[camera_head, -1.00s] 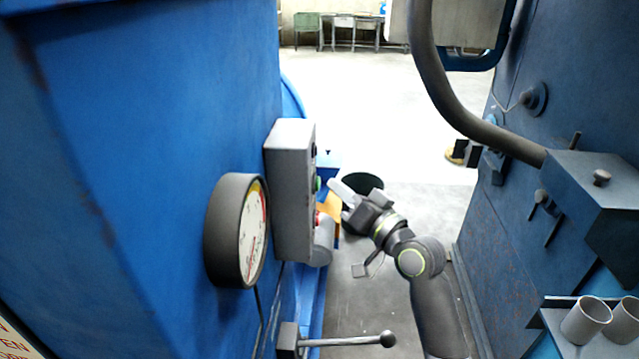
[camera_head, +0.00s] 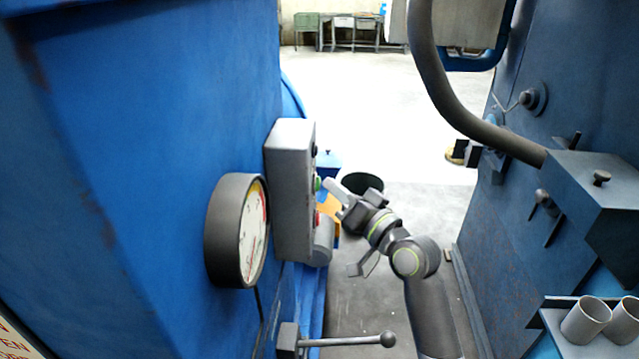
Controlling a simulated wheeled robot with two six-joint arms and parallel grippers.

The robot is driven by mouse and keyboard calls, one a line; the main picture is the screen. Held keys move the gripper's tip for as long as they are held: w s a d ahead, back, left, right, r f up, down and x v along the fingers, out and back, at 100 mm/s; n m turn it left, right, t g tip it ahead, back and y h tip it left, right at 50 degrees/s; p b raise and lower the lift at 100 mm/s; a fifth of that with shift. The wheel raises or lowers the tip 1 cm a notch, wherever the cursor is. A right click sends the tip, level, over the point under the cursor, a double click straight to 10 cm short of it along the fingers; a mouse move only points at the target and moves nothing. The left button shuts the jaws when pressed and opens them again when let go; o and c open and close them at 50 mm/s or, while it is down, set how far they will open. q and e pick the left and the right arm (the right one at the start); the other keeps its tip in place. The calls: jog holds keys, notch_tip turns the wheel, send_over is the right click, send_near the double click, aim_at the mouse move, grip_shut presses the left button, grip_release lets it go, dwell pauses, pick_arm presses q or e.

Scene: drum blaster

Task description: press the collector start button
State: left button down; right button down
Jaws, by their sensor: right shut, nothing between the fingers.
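A grey control box (camera_head: 290,190) is fixed to the side of the blue cabinet at the left. On its right-hand face are a green button (camera_head: 318,184), a red button (camera_head: 317,219) below it, and a dark knob near the top. My right gripper (camera_head: 329,186) is shut and empty. Its fingertips point left at the green button and sit very close to it; I cannot tell whether they touch. My left gripper is not in view.
A round gauge (camera_head: 237,230) and a lever with a ball end (camera_head: 350,341) stick out from the blue cabinet (camera_head: 150,150). A blue machine (camera_head: 570,100) with a thick hose stands at the right. A dark bin (camera_head: 363,184) stands on the floor beyond my gripper.

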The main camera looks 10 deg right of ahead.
jog(key=shift+w+a, duration=0.1)
jog(key=shift+a, duration=0.35)
dwell(0.7)
jog(key=shift+d, duration=0.15)
jog(key=shift+s+d, duration=0.25)
jog(key=shift+d, duration=0.45)
jog(key=d, duration=0.2)
jog(key=s+d, duration=0.1)
jog(key=d, duration=0.1)
jog(key=shift+s+d, duration=0.15)
jog(key=shift+d, duration=0.25)
dwell(0.5)
